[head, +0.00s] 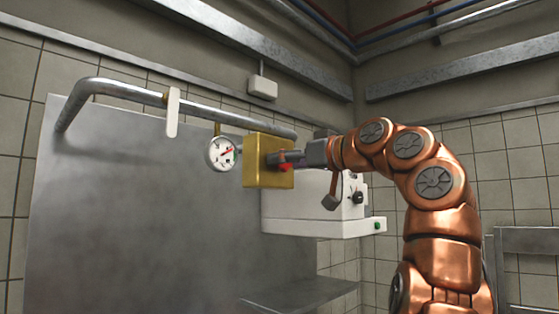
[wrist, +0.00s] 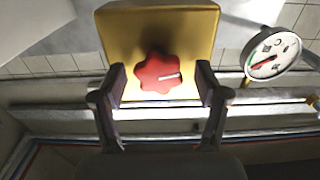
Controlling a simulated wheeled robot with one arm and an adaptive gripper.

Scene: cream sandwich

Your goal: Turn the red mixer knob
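The red mixer knob (wrist: 160,73) is lobed, with a pale pointer mark, on the face of a brass-coloured box (wrist: 205,20). In the wrist view my gripper (wrist: 160,85) has its two fingers spread on either side of the knob, with visible gaps between fingers and knob. In the head view my gripper (head: 280,160) reaches the front of the brass box (head: 252,163) from the right. The red knob (head: 286,168) is partly hidden there by the gripper.
A round dial gauge (head: 221,153) is left of the brass box; it also shows in the wrist view (wrist: 272,55). A metal pipe (head: 200,108) with a pale lever (head: 172,112) runs above. A white machine (head: 310,205) with a black knob and green button sits below right.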

